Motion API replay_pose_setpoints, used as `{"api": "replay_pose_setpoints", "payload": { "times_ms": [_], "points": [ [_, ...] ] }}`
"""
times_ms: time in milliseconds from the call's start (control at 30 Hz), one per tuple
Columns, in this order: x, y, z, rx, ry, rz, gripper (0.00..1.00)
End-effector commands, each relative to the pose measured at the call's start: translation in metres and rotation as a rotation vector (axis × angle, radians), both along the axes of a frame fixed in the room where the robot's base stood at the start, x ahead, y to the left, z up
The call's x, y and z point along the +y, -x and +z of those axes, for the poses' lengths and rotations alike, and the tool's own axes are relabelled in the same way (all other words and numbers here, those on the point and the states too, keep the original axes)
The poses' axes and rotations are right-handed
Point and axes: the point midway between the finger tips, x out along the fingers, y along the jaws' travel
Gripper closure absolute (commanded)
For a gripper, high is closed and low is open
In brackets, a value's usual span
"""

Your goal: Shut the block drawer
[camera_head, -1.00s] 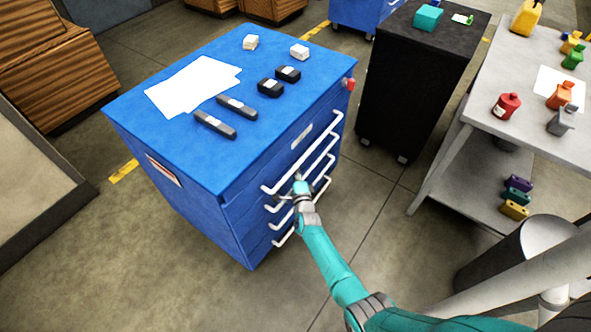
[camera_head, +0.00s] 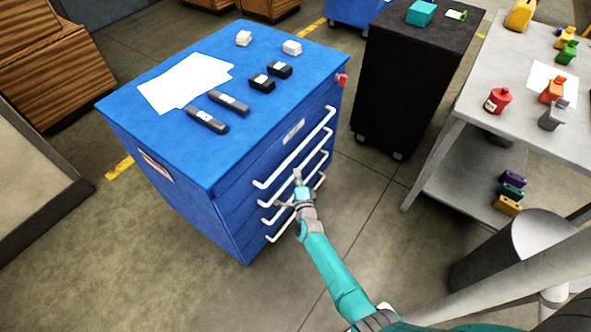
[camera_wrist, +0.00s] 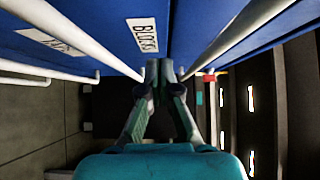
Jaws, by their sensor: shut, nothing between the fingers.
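The blue drawer cabinet (camera_head: 226,200) stands left of centre in the head view, with several white bar handles on its front. In the wrist view the block drawer's front bears a "BLOCKS" label (camera_wrist: 143,36), between two white bar handles. My gripper (camera_head: 298,178) is in front of the drawer fronts, among the handles. In the wrist view its fingertips (camera_wrist: 159,72) are together, empty, just below the label and close to the blue front. I see no clearly projecting drawer; a small opening cannot be told. Contact between fingertips and front cannot be told.
Papers (camera_head: 187,82), dark tools and small blocks lie on the cabinet top. A red part (camera_head: 342,80) sticks out at its right edge. A black cabinet (camera_head: 410,80) and a grey table (camera_head: 470,120) stand to the right. Floor is clear before the drawers.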

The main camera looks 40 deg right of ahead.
Motion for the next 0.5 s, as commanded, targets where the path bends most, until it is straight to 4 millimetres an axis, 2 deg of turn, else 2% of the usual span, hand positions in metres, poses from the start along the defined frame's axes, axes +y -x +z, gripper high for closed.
{"api": "replay_pose_setpoints", "payload": {
  "times_ms": [300, 500],
  "points": [
    [0.021, 0.047, -0.002, 0.001, -0.002, -0.001, 1.0],
    [0.029, 0.066, -0.001, 0.0, -0.001, -0.001, 1.0]
  ]
}}
